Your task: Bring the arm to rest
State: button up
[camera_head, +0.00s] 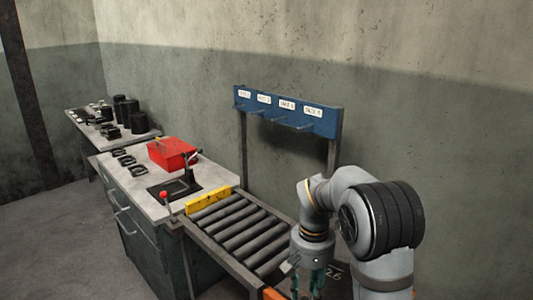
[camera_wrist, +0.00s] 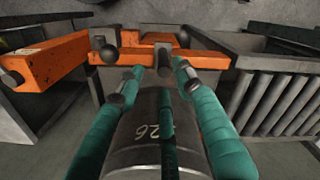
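My gripper (camera_head: 308,287) hangs pointing down at the end of my arm, near the lower edge of the head view. In the wrist view its teal fingers (camera_wrist: 158,72) are spread apart, with a thin teal part between them. A dark metal cylinder marked 26 (camera_wrist: 146,118) shows between and below the fingers. I see no clear contact; the fingers hide parts of its sides. In the head view a dark surface marked 26 (camera_head: 334,273) shows just right of the gripper.
A roller conveyor (camera_head: 240,232) lies left of my gripper. An orange frame (camera_wrist: 55,58) stands ahead in the wrist view. A blue hook rack (camera_head: 287,112) rises behind. A bench (camera_head: 113,162) with a red bin (camera_head: 172,154) stands left; a farther table holds dark parts (camera_head: 126,110).

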aim_at(305, 299)
notch_tip(305, 299, down, 6)
jog(key=shift+f, duration=0.2)
jog(key=shift+w+a, duration=0.3)
jog(key=shift+s+d, duration=0.1)
dwell(2.0)
